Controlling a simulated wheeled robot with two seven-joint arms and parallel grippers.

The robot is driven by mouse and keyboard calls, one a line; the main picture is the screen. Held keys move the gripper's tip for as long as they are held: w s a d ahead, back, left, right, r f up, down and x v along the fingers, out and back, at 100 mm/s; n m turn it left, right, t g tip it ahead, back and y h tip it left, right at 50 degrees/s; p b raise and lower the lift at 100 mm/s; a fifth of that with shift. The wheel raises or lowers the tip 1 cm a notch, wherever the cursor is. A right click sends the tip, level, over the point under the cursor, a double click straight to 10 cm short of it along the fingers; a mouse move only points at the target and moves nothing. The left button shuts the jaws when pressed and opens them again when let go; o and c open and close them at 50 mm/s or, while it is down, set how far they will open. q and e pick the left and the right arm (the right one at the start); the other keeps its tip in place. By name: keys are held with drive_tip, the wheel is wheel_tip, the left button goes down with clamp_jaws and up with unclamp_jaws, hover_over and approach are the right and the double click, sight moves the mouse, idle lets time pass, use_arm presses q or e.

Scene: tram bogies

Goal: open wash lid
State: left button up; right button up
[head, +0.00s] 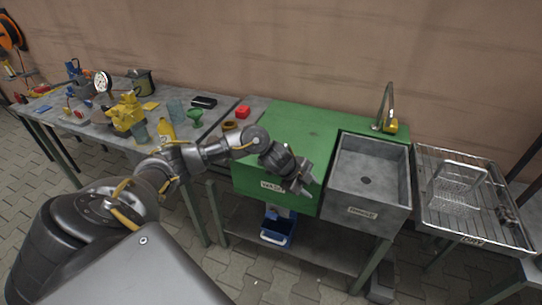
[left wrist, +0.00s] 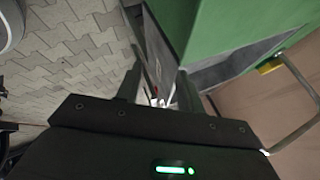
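The wash unit is a green box with a flat green top (head: 295,125), which appears to be its lid, lying closed. A small label (head: 272,186) sits on its front. My left gripper (head: 303,184) is over the front right corner of the green box, near the sink's left edge. In the left wrist view the left gripper's fingers (left wrist: 158,88) are apart, with nothing clearly held between them. The green box (left wrist: 215,28) is just beyond the fingers there; whether they touch it I cannot tell. My right gripper is in neither view.
A grey sink (head: 367,165) with a tap (head: 384,108) adjoins the green box on the right. A wire rack (head: 472,200) stands further right. A cluttered workbench (head: 95,128) is on the left. A blue bin (head: 277,230) sits below the box.

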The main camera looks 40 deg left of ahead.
use_arm(q)
drive_tip(key=shift+n+g+y, duration=0.5)
drive_tip(key=shift+g, duration=0.3)
drive_tip(key=a+r, duration=0.2)
drive_tip(key=a, duration=0.2)
drive_tip(key=a+r, duration=0.2)
drive_tip(key=a, duration=0.2)
drive_tip(key=a+r, duration=0.2)
drive_tip(key=a, duration=0.1)
drive_tip(key=shift+w+a+r, duration=0.15)
drive_tip(key=shift+w+a, duration=0.2)
drive_tip(key=shift+a, duration=0.05)
drive_tip(key=s+a+r+n+g, duration=0.1)
drive_tip(key=s+a+r+n, duration=0.15)
drive_tip(key=a+r, duration=0.55)
drive_tip(key=x, duration=0.8)
drive_tip(key=s+x, duration=0.1)
drive_tip(key=x, duration=0.3)
drive_tip(key=shift+s+a+f, duration=0.15)
drive_tip(key=shift+a+f, duration=0.1)
drive_tip(key=shift+a, duration=0.1)
clamp_jaws()
